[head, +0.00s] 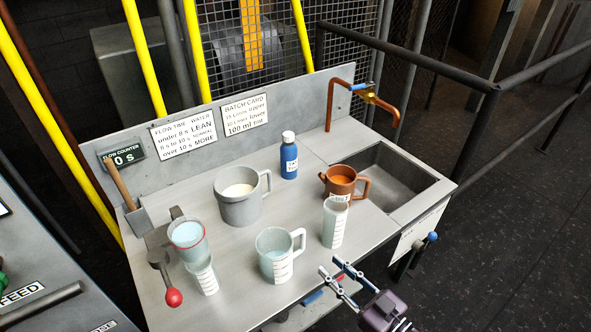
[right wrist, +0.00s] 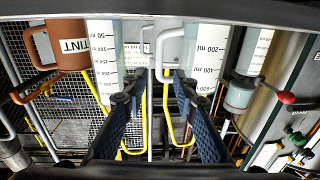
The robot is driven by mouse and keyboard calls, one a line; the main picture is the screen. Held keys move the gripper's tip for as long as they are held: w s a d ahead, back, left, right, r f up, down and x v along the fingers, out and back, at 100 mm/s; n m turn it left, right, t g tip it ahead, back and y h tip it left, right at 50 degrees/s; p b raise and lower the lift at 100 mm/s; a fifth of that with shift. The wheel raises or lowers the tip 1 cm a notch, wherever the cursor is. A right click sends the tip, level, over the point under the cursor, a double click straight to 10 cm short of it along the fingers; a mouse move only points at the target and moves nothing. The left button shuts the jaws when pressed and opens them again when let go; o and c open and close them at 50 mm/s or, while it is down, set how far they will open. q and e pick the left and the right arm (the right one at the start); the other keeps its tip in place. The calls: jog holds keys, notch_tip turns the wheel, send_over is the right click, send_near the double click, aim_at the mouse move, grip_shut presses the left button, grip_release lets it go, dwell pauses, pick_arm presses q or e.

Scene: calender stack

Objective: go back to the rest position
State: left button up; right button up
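My right gripper (head: 330,266) is at the front edge of the bench in the head view. Its fingers are spread with nothing between them, as the right wrist view (right wrist: 152,92) also shows. A clear handled jug (head: 275,266) with pale liquid stands left of the fingertips, apart from them. A clear graduated cylinder (head: 334,224) stands just beyond them. Both show ahead of the fingers in the wrist view, the jug (right wrist: 205,55) and the cylinder (right wrist: 103,60). My left gripper is in neither view.
On the bench (head: 375,233) stand a grey pitcher (head: 239,208), a blue bottle (head: 289,160), a brown mug (head: 337,184) and a red-rimmed cup (head: 188,240) above a beaker (head: 206,281). A sink (head: 395,177) lies back right. Dark floor (head: 510,240) is open at right.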

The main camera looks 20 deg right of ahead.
jog(key=s+d+f+m+g+h, duration=0.2)
jog(key=s+f+m+g+h, duration=0.2)
jog(key=g+h, duration=0.3)
jog(key=s+a+n+g, duration=0.15)
jog(key=s+g, duration=0.45)
jog(key=s, duration=0.7)
notch_tip(320, 180, down, 27)
jog(key=s+g, duration=0.1)
jog(key=s, duration=0.2)
jog(key=s+d+f+g, duration=0.1)
jog(key=s+d+f, duration=0.1)
jog(key=s+f, duration=1.3)
jog(key=shift+s+d+h, duration=0.25)
jog(key=shift+s+h, duration=0.05)
jog(key=shift+s, duration=0.55)
